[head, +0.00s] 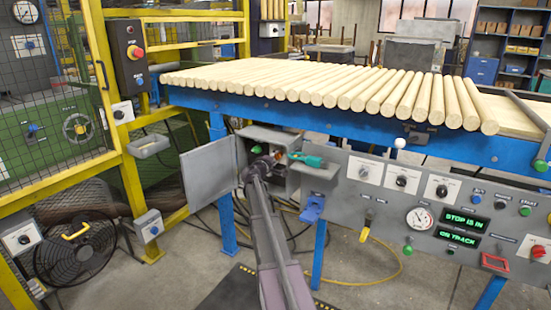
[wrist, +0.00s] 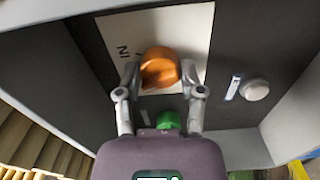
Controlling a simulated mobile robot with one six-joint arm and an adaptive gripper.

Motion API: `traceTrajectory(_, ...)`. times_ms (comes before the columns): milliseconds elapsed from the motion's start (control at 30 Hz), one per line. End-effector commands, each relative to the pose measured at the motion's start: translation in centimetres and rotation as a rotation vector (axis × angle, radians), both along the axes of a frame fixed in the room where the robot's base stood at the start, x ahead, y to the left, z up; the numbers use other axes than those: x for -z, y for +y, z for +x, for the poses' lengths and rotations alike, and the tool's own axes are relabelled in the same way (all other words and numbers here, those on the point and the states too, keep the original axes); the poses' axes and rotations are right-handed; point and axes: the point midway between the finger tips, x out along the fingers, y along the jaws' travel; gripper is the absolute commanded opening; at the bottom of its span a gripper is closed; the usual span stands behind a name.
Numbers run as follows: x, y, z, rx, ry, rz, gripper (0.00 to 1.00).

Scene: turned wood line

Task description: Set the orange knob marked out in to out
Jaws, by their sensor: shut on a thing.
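The orange knob (wrist: 160,68) sits on a white label plate (wrist: 188,22) in the wrist view. The printed word IN shows to its left, turned in the picture; the word OUT is not visible. My gripper (wrist: 161,75) has a finger on each side of the knob and is shut on it. In the head view my gripper (head: 262,165) reaches into an open grey box (head: 283,133) under the roller table, and the knob is hidden there. A display (head: 465,221) on the panel reads STOP IS IN.
A green button (wrist: 169,121) lies just below the knob, and a pale round knob (wrist: 254,89) is to its right. The box door (head: 209,174) hangs open at left. A shelf with a teal tool (head: 308,160) juts out at right.

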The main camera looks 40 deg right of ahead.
Motion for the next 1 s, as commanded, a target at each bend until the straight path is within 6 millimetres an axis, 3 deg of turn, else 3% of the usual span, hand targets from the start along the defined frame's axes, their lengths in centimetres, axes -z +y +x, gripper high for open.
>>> traceTrajectory(300, -0.08, -0.29, 0.07, 0.003, 0.129, -0.055, 0.02)
traceTrajectory(767, -0.08, -0.24, 0.06, 0.003, 0.148, -0.063, 0.02)
traceTrajectory(800, -0.08, -0.23, 0.07, 0.003, 0.148, -0.063, 0.53)
traceTrajectory(900, -0.07, -0.18, 0.07, 0.002, 0.148, -0.062, 0.83)
traceTrajectory(1000, -0.05, -0.1, 0.06, 0.001, 0.147, -0.062, 0.84)
